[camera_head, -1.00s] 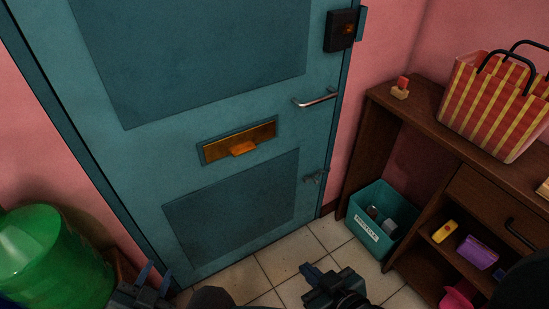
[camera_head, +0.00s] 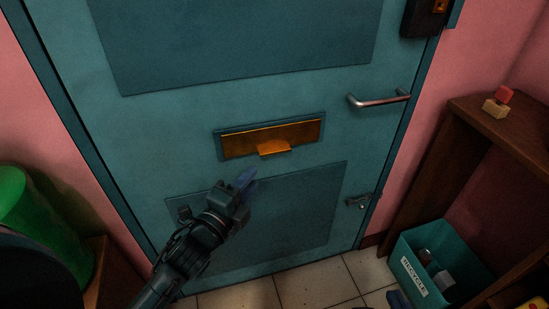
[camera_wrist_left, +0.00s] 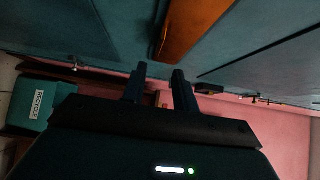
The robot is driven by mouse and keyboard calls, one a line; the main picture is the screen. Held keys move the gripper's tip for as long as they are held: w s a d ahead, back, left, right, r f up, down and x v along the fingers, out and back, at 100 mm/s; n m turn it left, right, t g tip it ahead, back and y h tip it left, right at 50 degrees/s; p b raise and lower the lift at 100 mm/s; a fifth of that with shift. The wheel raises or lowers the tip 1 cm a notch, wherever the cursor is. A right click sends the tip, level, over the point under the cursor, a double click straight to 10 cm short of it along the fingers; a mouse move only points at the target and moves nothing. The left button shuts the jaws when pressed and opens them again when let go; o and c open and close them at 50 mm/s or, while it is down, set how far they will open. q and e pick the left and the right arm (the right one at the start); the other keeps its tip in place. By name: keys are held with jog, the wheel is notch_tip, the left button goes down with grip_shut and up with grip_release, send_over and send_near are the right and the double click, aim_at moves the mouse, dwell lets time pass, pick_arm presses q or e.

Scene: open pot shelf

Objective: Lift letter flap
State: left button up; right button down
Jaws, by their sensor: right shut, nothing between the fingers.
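The letter flap (camera_head: 285,132) is an orange-brown plate in a dark frame on the teal door, with a small lip (camera_head: 274,149) at its lower edge. It hangs closed. In the left wrist view the flap (camera_wrist_left: 192,25) shows at the top, beyond the fingers. My left gripper (camera_head: 248,180) is just below and left of the lip, apart from it. Its two fingers (camera_wrist_left: 160,85) are spread with nothing held between them. Of my right gripper only a blue fingertip (camera_head: 398,300) shows at the bottom edge of the head view, far from the flap.
The door handle (camera_head: 380,100) and a small latch (camera_head: 360,201) are on the door's right side. A green bin (camera_head: 45,240) is at left. The door around the flap is clear.

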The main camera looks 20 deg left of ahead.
aim_at(274, 140)
pick_arm(q)
jog(key=w, duration=0.3)
jog(key=w+d, duration=0.1)
jog(key=w, duration=0.2)
jog(key=w+d+b, duration=0.1)
jog(key=w, duration=0.2)
jog(key=shift+w, duration=0.2)
jog(key=shift+c, duration=0.2)
jog(key=c, duration=0.3)
grip_shut()
